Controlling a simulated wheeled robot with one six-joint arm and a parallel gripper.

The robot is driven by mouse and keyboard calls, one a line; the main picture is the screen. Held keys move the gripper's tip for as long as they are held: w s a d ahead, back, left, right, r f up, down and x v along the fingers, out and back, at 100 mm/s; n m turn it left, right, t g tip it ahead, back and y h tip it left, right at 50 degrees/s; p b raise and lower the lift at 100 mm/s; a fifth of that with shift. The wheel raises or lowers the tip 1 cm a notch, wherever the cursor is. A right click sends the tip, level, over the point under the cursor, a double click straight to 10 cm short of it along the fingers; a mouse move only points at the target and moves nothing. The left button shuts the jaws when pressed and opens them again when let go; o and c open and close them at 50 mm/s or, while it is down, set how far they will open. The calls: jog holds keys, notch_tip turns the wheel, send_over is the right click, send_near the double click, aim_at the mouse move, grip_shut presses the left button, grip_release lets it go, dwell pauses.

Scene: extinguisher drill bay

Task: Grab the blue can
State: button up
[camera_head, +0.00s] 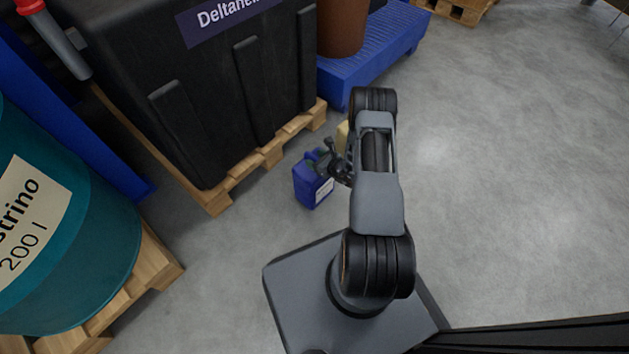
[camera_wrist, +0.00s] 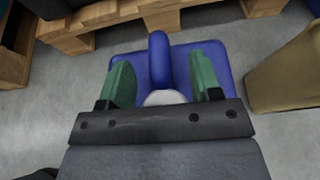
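The blue can (camera_head: 312,187) stands upright on the grey floor, beside the pallet under the black tank. In the wrist view the can (camera_wrist: 205,65) is seen from above, with a blue handle (camera_wrist: 159,60) and a pale cap partly hidden by my gripper. My gripper (camera_wrist: 161,72) is open, with one green finger on each side of the handle and gaps between. In the head view my gripper (camera_head: 318,160) is small and partly hidden at the can's top.
A beige can (camera_head: 342,135) stands close by, right of the blue can in the wrist view (camera_wrist: 288,75). The black tank (camera_head: 200,90) on its wooden pallet (camera_head: 272,153) stands behind. A teal drum (camera_head: 95,240) is at left. The floor at right is clear.

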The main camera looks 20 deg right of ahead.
jog(key=c, duration=0.9)
jog(key=shift+s, duration=0.1)
jog(key=shift+c, duration=0.7)
jog(key=shift+f, duration=0.1)
grip_shut()
jog(key=shift+s+f, duration=0.1)
jog(key=shift+d, duration=0.1)
